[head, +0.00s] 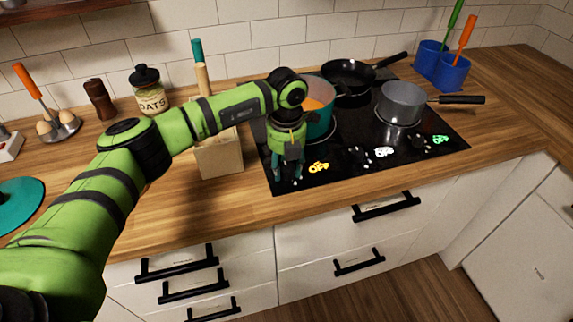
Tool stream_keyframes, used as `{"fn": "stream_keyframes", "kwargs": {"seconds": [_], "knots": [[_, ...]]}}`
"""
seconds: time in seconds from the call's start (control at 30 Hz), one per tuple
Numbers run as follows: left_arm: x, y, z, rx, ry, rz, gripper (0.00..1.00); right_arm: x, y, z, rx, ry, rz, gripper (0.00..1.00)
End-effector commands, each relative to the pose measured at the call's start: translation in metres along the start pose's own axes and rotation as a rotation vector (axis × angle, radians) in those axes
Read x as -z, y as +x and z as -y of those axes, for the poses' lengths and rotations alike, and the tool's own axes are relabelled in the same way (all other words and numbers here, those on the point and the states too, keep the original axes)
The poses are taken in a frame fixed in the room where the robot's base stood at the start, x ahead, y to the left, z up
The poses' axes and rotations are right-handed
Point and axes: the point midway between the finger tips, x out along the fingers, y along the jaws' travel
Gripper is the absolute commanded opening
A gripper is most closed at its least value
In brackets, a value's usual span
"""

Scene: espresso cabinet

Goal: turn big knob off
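The black hob (340,178) has coloured OFF labels along its front edge: a yellow one (318,167), a white one (383,152) and a green one (440,139). Dark knobs sit by the white label (358,156) and the green label (419,142), with small light marks around them. My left gripper (287,182) points down over the hob's front left corner, left of the yellow label. Its fingers look apart. Any knob there is hidden by the gripper, so I cannot tell whether they touch one. My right gripper is not in view.
A teal pot (322,122) with orange contents stands on the hob right behind my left gripper. A black frying pan (350,78) and a grey saucepan (401,104) are also on the hob. A wooden block (218,157) stands close left. The counter in front is clear.

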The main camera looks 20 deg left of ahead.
Motion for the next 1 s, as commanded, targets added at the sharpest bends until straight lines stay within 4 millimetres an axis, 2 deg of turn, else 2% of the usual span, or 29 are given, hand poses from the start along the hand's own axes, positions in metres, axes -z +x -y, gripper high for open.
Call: {"fn": "stream_keyframes", "kwargs": {"seconds": [0.33, 0.47, 0.57, 0.9, 1.0], "knots": [[0.000, 0.000, 0.000, -0.001, 0.002, 0.000, 0.64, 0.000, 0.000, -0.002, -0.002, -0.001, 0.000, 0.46], [-0.001, -0.007, 0.000, 0.000, 0.002, 0.003, 0.64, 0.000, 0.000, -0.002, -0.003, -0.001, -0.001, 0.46], [-0.001, -0.022, 0.000, -0.001, 0.002, 0.005, 0.64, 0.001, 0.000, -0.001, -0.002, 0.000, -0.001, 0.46], [0.000, -0.092, 0.000, -0.001, 0.002, 0.002, 0.64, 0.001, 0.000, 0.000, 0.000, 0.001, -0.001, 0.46], [0.000, -0.106, 0.000, -0.001, 0.001, 0.000, 0.64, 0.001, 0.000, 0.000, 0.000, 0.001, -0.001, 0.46]]}}
